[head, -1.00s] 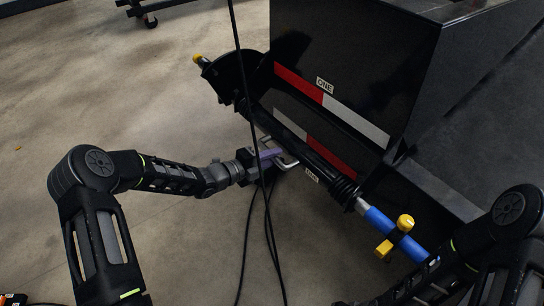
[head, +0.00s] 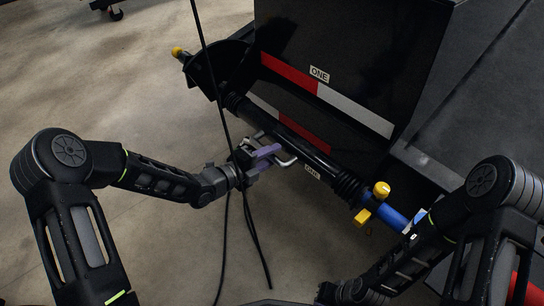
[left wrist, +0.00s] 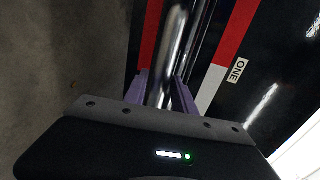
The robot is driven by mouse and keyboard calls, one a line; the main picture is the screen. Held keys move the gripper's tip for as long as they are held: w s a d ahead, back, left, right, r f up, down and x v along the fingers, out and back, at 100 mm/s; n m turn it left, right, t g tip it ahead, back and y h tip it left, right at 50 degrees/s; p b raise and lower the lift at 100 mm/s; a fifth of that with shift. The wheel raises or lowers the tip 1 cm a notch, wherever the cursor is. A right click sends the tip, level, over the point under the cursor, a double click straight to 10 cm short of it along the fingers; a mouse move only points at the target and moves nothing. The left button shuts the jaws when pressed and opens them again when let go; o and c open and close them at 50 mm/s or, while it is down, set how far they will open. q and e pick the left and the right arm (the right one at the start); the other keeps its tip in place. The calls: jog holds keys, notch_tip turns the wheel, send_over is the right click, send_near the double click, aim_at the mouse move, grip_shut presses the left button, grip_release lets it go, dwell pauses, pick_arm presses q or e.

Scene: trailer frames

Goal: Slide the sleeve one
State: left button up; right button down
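In the left wrist view the fingers of my left gripper (left wrist: 160,88) stand apart on both sides of a shiny rod (left wrist: 170,60). I cannot tell whether they press on it. My right gripper is not in view; my right arm runs out at the bottom.
A blue bar end (head: 393,216) with a yellow-knobbed collar (head: 381,188) lies past the black bellows (head: 348,187). A black box (head: 350,50) with red and white stripes stands behind. Black cables (head: 247,215) hang by my left gripper. Floor at left is open.

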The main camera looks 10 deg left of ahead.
pick_arm(q)
jog(key=shift+o, duration=0.8)
jog(key=shift+s, duration=0.1)
jog(key=p+v, duration=0.2)
jog(key=v, duration=0.5)
jog(key=shift+s+a, duration=0.25)
